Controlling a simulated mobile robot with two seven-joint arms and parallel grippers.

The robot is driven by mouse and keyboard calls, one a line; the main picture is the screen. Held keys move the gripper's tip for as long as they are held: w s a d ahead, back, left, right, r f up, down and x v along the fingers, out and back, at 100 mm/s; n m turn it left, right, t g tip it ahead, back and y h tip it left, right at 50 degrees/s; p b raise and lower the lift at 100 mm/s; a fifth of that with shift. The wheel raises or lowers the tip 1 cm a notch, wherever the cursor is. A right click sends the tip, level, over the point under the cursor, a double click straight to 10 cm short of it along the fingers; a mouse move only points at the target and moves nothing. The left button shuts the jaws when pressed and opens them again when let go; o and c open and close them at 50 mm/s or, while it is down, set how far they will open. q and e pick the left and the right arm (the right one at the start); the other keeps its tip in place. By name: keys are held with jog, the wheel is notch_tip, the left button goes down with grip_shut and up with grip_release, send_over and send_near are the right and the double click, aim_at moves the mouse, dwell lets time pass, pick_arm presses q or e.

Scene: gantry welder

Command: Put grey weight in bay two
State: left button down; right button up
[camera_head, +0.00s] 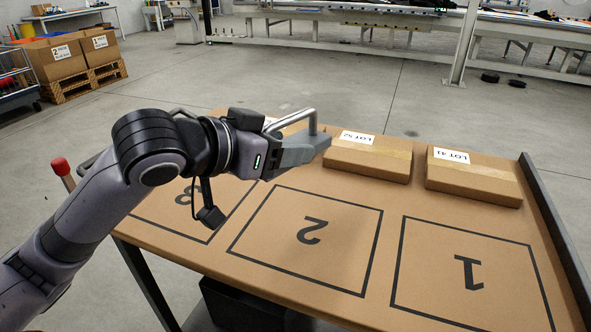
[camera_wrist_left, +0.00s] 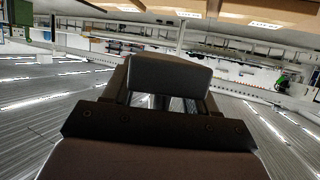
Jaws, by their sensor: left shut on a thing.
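My left gripper (camera_head: 285,152) is above the far edge of bay two (camera_head: 340,250), high over the table, and shut on the grey weight (camera_head: 306,150). The weight appears as a grey block at the gripper's front; a bent light rod stands above it, and I cannot tell for sure what the rod belongs to. In the left wrist view a dark grey block (camera_wrist_left: 170,76) sits ahead of the gripper, its finger contact hidden. Bay two is a black outlined square with an upside-down 2, and it is empty. My right gripper is not in view.
Bay one (camera_head: 470,272) is empty at right; bay three (camera_head: 200,225) is partly hidden by my arm. Two cardboard boxes, LOT 52 (camera_head: 368,160) and LOT 41 (camera_head: 472,182), lie along the table's back. A dark rail (camera_head: 555,230) borders the right edge.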

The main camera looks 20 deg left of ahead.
aim_at(285, 242)
pick_arm(q)
notch_tip(285, 242, down, 17)
jog(key=b, duration=0.3)
jog(key=shift+r+b, duration=0.15)
jog(key=shift+b, duration=0.25)
jog(key=shift+f, duration=0.3)
jog(key=shift+c, duration=1.6)
grip_release()
jog(key=shift+f, duration=0.15)
